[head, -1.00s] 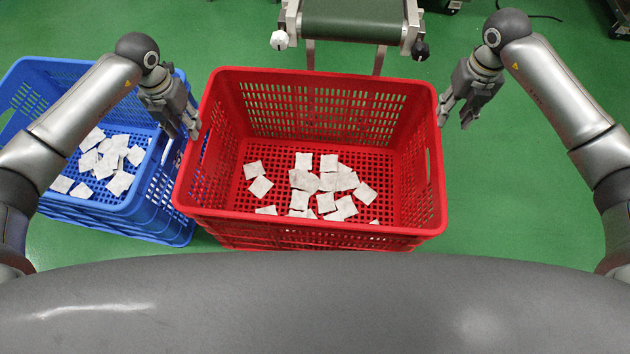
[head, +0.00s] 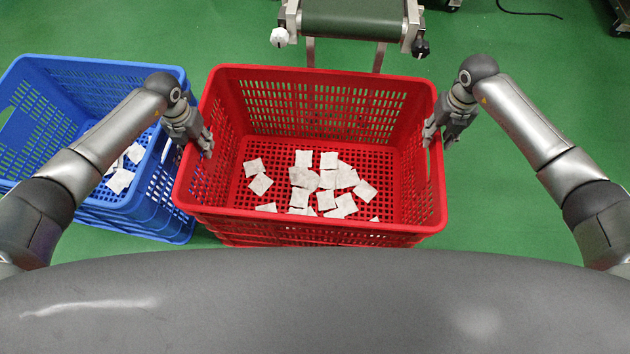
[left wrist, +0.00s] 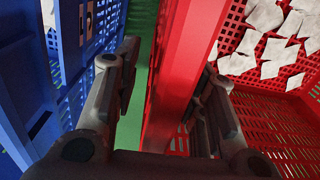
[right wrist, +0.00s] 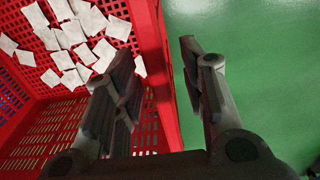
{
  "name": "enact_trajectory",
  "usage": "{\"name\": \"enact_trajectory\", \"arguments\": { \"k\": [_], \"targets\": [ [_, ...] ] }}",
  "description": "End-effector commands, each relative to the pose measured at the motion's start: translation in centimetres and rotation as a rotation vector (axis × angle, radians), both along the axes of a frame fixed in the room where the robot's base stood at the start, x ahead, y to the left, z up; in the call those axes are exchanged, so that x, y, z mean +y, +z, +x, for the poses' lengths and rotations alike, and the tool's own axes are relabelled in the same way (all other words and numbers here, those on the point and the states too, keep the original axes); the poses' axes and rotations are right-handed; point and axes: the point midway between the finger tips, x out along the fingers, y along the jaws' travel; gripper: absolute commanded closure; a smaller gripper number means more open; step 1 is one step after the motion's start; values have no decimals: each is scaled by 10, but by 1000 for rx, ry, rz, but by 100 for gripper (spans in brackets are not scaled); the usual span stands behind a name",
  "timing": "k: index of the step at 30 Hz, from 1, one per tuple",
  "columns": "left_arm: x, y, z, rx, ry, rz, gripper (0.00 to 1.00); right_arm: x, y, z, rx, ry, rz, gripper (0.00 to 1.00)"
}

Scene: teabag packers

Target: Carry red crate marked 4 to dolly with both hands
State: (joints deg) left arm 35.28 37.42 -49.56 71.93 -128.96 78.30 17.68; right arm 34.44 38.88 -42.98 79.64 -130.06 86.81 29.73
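The red crate (head: 320,229) stands on the floor in front of me with several white teabags (head: 315,183) on its bottom. No number shows on it. My left gripper (head: 203,146) is at its left side wall. In the left wrist view this gripper (left wrist: 165,100) is open, one finger outside the wall and one inside. My right gripper (head: 433,135) is at the right side wall. In the right wrist view this gripper (right wrist: 165,85) is open, with the wall between its fingers. No dolly is recognisable.
A blue crate (head: 110,66) with teabags stands close to the left of the red crate, with a narrow gap at my left gripper. A conveyor (head: 352,20) stands behind the red crate.

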Motion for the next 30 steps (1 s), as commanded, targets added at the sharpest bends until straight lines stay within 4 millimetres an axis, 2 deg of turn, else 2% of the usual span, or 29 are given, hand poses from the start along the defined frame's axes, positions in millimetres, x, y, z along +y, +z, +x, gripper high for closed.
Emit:
{"name": "enact_trajectory", "arguments": {
  "k": [10, 19, 30],
  "targets": [
    [0, -4, 0, -1, 0, 0, 62, 0, -4, 0, 0, 0, 0, 62],
    [0, -3, 0, -1, 0, 0, 99, 0, -4, 0, 0, 0, 0, 99],
    [0, -3, 0, -1, 0, 0, 100, 0, -3, 0, 0, 0, 0, 100]
  ]
}}
